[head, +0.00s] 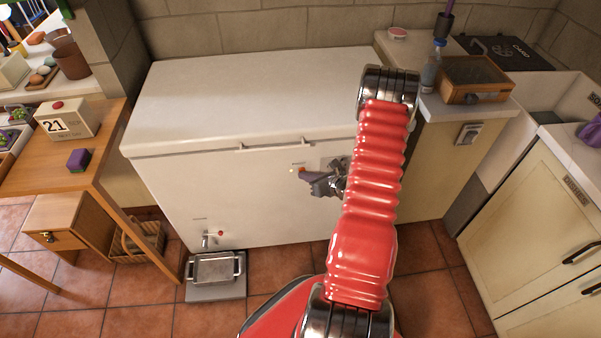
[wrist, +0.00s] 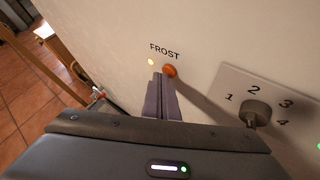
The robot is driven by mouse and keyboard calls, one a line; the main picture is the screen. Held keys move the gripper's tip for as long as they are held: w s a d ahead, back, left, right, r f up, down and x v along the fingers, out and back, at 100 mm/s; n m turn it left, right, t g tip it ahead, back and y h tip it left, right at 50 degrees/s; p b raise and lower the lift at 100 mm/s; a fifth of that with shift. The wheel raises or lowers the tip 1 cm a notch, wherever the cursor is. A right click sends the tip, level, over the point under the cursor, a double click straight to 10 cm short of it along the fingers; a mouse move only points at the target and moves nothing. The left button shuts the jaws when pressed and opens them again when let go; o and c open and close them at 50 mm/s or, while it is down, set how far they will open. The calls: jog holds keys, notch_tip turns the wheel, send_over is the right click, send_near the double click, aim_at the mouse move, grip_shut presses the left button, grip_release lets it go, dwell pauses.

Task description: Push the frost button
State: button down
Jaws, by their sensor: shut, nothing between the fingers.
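The frost button is a small round orange button (wrist: 170,71) on the white front of the chest freezer (head: 180,185), under the printed word FROST. A small yellowish light (wrist: 151,62) glows just left of it. In the wrist view my gripper (wrist: 160,80) is shut and empty, its fingertips right at the button's lower left edge; I cannot tell whether they touch it. In the head view my gripper (head: 304,173) is at the freezer front, and the orange button shows at its tip. My red arm covers part of the freezer's right side.
A numbered dial (wrist: 256,113) sits right of the button. A tap with a red handle (head: 212,236) sticks out low on the freezer, above a metal tray (head: 215,269) on the floor. A wooden table (head: 70,150) stands left, a counter (head: 480,115) right.

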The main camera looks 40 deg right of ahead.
jog(key=shift+s+a, duration=0.25)
jog(key=shift+s, duration=0.1)
jog(key=shift+s+a, duration=0.1)
jog(key=s+a, duration=0.2)
jog(key=s, duration=0.1)
jog(key=s+a, duration=0.1)
jog(key=shift+s+a, duration=0.1)
jog(key=shift+s, duration=0.3)
dwell(0.4)
dwell(0.5)
